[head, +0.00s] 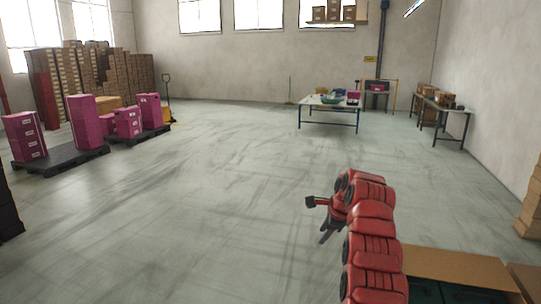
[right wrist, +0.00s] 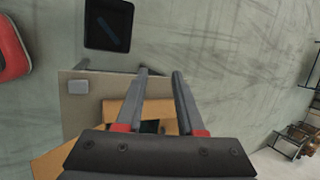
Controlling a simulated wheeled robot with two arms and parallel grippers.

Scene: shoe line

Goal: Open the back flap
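A cardboard box shows at the lower right of the head view, cut off by the frame edge. A flat tan flap (head: 455,266) lies along its far side, with dark green contents (head: 432,291) in front of it. My right gripper (head: 326,236) is left of the box and points downward, apart from it. In the right wrist view, the fingers (right wrist: 161,74) are parallel with an empty gap between them. Orange-brown cardboard (right wrist: 112,113) shows beyond and between the fingers, partly hidden by the gripper body. My left gripper is in neither view.
In the right wrist view, a grey-brown surface (right wrist: 80,117) lies beside the cardboard and a dark panel (right wrist: 108,25) above it. Pallets with magenta boxes (head: 85,120) stand at left, a table (head: 330,109) at the back. The middle floor is clear.

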